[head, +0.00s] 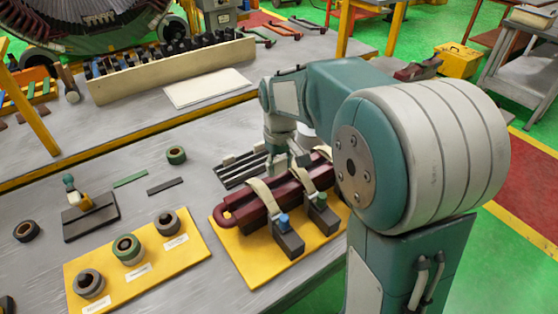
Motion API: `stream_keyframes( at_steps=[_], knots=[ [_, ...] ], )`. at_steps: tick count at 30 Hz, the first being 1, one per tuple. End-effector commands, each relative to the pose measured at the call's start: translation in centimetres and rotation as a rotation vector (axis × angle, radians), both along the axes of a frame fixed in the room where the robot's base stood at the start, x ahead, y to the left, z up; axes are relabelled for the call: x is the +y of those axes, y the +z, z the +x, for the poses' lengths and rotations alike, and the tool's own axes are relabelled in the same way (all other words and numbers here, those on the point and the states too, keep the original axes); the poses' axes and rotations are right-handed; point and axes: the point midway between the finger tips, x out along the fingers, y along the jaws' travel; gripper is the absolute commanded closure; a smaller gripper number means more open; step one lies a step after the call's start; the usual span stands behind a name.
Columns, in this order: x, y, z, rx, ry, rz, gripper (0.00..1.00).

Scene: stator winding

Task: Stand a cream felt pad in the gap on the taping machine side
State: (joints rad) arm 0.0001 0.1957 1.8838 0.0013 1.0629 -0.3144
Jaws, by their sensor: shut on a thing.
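A maroon coil (245,211) with a looped end lies on a yellow board (268,277). My gripper (298,161) points down at the far side of the coil, close to the cream strips. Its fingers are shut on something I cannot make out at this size. I cannot clearly pick out a separate felt pad or the gap. My arm hides the coil's right end.
Dark slotted bars (240,168) lie behind the coil. A yellow board (140,262) with several tape rolls is at front left, below a small dark-based stand (90,216). A cream sheet (207,88) and a tool rack (170,68) are further back. The grey table between is mostly clear.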

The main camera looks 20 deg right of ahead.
Motion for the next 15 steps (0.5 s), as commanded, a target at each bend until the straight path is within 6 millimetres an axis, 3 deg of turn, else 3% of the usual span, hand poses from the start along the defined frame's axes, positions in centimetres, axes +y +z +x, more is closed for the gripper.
stream_keyframes(
  at_steps=[15],
  knots=[
    [0.0,-2.7,0.0,0.001,0.0,0.0,0.63]
  ],
)
